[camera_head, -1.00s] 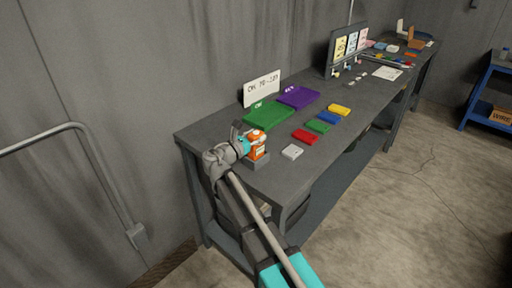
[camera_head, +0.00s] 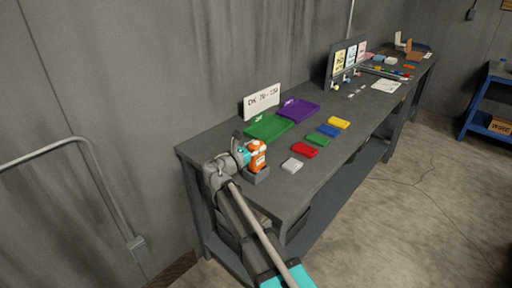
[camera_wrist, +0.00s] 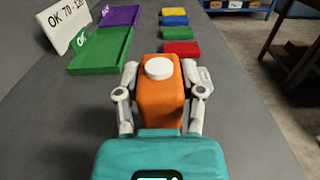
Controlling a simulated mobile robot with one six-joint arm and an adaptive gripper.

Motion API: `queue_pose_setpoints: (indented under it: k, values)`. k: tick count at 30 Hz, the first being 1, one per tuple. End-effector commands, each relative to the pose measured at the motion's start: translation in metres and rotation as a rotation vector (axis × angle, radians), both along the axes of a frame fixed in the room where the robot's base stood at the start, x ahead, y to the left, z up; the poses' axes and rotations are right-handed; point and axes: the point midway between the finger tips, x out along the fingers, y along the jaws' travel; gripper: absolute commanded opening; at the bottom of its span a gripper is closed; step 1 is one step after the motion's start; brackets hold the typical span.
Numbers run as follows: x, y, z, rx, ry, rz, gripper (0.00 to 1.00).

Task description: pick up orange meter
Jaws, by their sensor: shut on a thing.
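In the wrist view the orange meter (camera_wrist: 161,100) sits upright between the two fingers of my gripper (camera_wrist: 161,88). The fingers touch it on both sides, and my gripper is shut on it. In the head view my gripper (camera_head: 247,154) comes at the meter from the left. Whether the meter's base still touches the block is hard to tell.
A green tray (camera_head: 268,127) and a purple tray (camera_head: 299,110) lie behind, by a white sign (camera_head: 262,101) reading "OK 70". White (camera_head: 292,164), red (camera_head: 305,151), green (camera_head: 318,140), blue (camera_head: 329,131) and yellow (camera_head: 339,122) blocks line the bench to the right.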

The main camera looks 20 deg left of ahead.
Motion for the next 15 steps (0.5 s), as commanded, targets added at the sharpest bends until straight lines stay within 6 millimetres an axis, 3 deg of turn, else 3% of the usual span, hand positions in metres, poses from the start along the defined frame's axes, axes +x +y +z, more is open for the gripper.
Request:
queue_pose_setpoints:
  k: [5, 15]
  values:
    - [-0.001, -0.001, 0.022, 0.0, -0.001, -0.001, 0.0]
    - [-0.031, -0.019, 0.062, 0.0, -0.001, 0.0, 0.0]
